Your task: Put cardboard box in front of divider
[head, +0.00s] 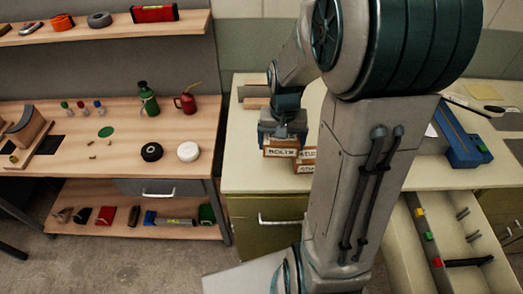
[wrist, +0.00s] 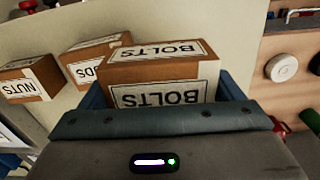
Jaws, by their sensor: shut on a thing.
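A small cardboard box labelled BOLTS (wrist: 165,72) sits between the two blue fingers of my gripper (wrist: 163,88) in the wrist view. My gripper is shut on it. In the head view the BOLTS box (head: 279,149) shows below my gripper (head: 283,136), over the left part of the pale counter. I cannot tell whether it touches the counter. Two more cardboard boxes are close by: one with a label ending in DS (wrist: 92,60) and one labelled NUTS (wrist: 30,82).
The open drawer holds small coloured pieces, grey pins and a red-and-black tool (head: 466,262). A blue device (head: 460,145) lies on the counter (head: 240,180) at right. A wooden workbench (head: 120,150) with cans, tape rolls and small parts stands at left. My arm hides the counter's middle.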

